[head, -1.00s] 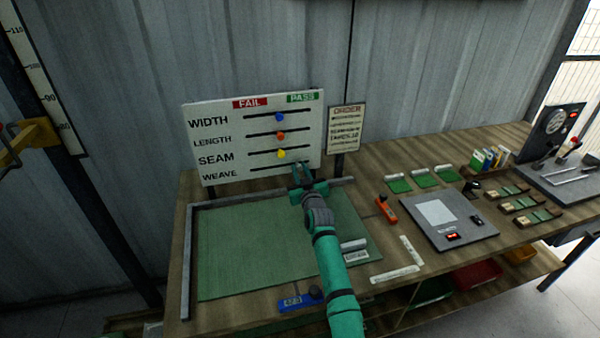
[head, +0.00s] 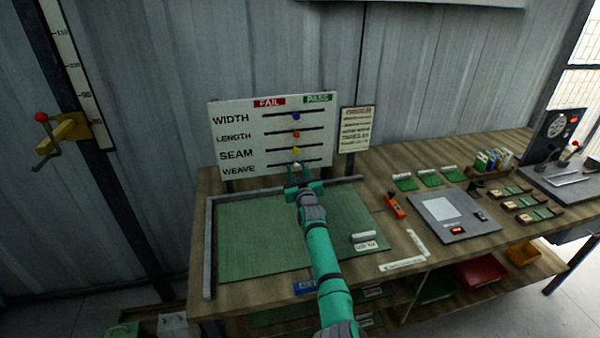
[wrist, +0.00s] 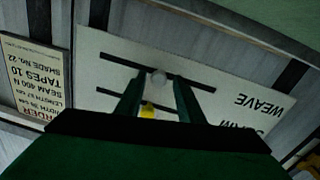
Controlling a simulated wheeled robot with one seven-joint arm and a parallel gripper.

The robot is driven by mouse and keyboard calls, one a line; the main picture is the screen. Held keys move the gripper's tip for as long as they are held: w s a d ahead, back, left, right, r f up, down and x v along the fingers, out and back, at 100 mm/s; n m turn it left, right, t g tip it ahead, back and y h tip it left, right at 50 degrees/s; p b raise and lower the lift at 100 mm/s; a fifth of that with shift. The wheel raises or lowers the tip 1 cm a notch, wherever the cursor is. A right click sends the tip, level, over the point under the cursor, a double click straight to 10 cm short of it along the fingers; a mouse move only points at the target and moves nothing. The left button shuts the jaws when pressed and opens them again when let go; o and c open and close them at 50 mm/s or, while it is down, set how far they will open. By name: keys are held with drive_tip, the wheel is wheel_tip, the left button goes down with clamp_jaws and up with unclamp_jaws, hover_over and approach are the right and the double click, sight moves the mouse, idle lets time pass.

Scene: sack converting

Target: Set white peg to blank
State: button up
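The inspection board (head: 222,135) has FAIL and PASS tags over slots marked WIDTH, LENGTH, SEAM and WEAVE. The white peg (wrist: 157,76) is in the WEAVE slot, about midway along it; in the head view it shows small and pale (head: 297,167) near my fingertips. My gripper (wrist: 159,78) is at the WEAVE slot, with one finger on each side of the white peg. The fingers are apart, and a gap seems to show between each finger and the peg. The blue peg (head: 295,116), orange peg (head: 296,133) and yellow peg (head: 297,151) are near the middle of their slots.
The yellow peg (wrist: 148,111) is close to my fingers in the wrist view. An order card (head: 354,130) stands right of the board. A green mat (head: 250,240) lies below, mostly clear. A grey device (head: 470,228) and small blocks are on the right.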

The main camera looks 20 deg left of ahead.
idle(0.3)
drive_tip(key=shift+s+d+f, duration=0.15)
drive_tip(key=shift+s+d, duration=0.1)
drive_tip(key=shift+s, duration=0.2)
drive_tip(key=v, duration=0.9)
drive_tip(key=shift+s+d, duration=0.25)
drive_tip(key=shift+s, duration=0.05)
